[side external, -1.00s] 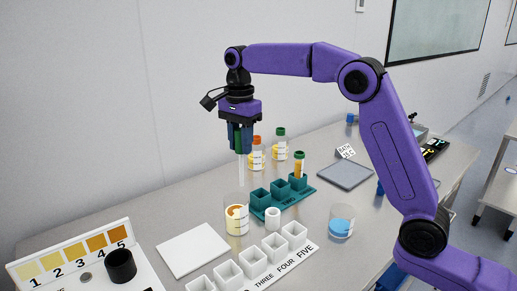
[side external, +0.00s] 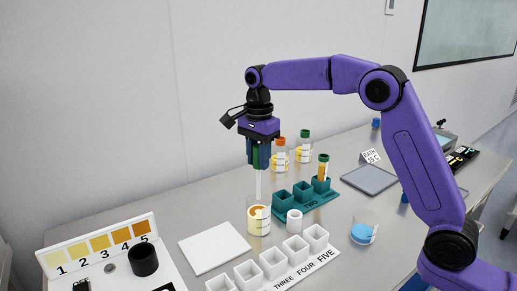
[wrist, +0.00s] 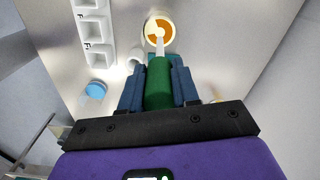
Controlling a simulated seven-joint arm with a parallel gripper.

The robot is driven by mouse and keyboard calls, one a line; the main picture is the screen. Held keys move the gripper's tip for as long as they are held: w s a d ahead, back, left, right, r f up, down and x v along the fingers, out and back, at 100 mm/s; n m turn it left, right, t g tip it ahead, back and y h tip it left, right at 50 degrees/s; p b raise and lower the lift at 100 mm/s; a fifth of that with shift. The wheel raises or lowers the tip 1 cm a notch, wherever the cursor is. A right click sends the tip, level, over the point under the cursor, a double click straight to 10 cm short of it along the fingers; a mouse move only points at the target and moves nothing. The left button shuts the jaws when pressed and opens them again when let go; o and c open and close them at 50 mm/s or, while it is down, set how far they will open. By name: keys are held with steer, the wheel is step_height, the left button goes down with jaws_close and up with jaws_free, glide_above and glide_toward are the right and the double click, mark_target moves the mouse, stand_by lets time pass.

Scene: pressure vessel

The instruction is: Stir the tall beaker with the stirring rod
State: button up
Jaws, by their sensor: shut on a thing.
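My gripper (side external: 258,158) is shut on the green handle (wrist: 158,85) of the stirring rod, whose pale shaft (side external: 258,184) hangs upright below it. The tall beaker (side external: 259,222) is clear with a printed label and orange-yellow contents, and stands on the table under the rod. The rod's lower end is at the beaker's mouth; how far it reaches inside is unclear. In the wrist view the shaft (wrist: 159,43) points at the beaker (wrist: 151,24) and overlaps its orange contents.
A small white cup (side external: 294,221) and the teal rack (side external: 303,201) stand close right of the beaker. A white row of square cups (side external: 273,263) lies in front, a white tile (side external: 214,248) to the left. A beaker with blue contents (side external: 363,233) stands right.

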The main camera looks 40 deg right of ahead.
mark_target(258, 186)
steer(key=shift+f, duration=4.55)
steer(key=shift+a, duration=0.15)
